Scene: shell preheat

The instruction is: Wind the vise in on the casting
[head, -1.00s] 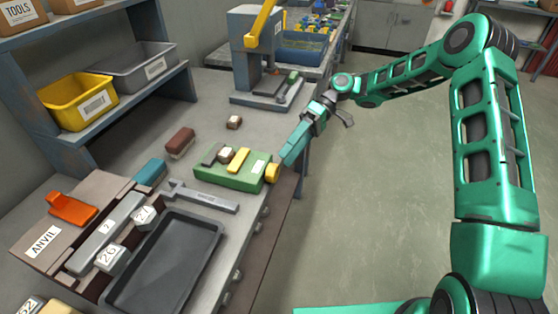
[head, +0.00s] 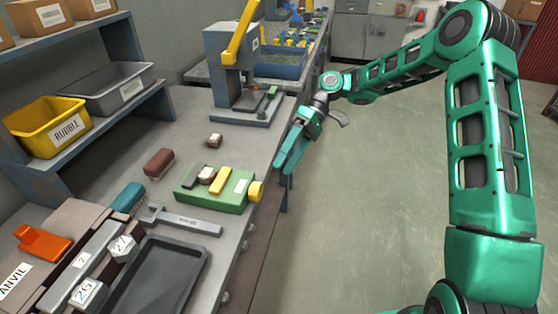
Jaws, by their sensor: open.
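The green vise (head: 213,196) sits on the bench near its right edge, with a yellow knob (head: 256,191) on its right end. A small brown and pale casting (head: 206,174) sits on it between a dark jaw and a yellow jaw (head: 221,180). The casting looks close to both jaws, but I cannot tell whether both touch it. My gripper (head: 283,166) is open and empty, pointing down beyond the bench's right edge. It is apart from the knob, a little up and right of it.
A wrench-like bar (head: 185,222), a brown brush (head: 158,163) and a teal block (head: 128,197) lie near the vise. A lever press (head: 235,70) stands farther back. A dark tray (head: 155,275) is in front. Floor at right is clear.

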